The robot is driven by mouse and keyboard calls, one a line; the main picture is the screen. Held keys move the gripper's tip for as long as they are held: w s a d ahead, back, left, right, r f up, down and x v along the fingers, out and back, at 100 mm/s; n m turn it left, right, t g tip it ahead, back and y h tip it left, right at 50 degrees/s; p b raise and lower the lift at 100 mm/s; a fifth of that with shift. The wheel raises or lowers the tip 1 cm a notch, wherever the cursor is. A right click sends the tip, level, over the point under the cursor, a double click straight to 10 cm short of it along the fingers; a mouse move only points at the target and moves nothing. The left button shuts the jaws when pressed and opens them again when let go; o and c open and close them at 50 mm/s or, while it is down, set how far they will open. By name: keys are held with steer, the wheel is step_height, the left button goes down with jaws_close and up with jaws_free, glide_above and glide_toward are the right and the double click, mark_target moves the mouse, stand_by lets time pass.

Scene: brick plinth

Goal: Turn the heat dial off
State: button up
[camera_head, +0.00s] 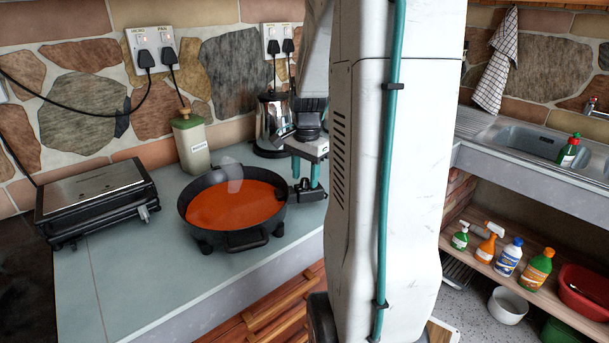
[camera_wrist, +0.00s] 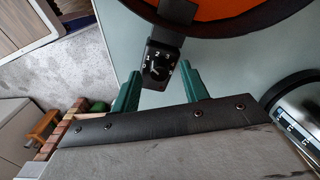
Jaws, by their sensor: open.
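The heat dial (camera_wrist: 158,70) is on a small black control block at the edge of a black electric pan (camera_wrist: 222,30). White figures 1, 2 and 3 and a white pointer mark show on it; I cannot tell its exact setting. In the head view the control block (camera_head: 310,193) is at the right of the pan (camera_head: 246,240), which holds an orange-red liquid. My gripper (camera_wrist: 160,72) is open, its two green fingertips on either side of the block. In the head view my gripper (camera_head: 305,172) points down above the block; contact cannot be told.
A metal kettle (camera_head: 269,122) stands behind my gripper. My arm hides part of the counter (camera_head: 125,285). A sink (camera_head: 530,140) and a shelf of bottles are at the right.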

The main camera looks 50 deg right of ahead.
steer(key=shift+f, duration=0.25)
steer(key=shift+c, duration=0.4)
jaws_close()
steer(key=shift+n, duration=0.4)
steer(key=n, duration=0.3)
steer(key=shift+n, duration=2.1)
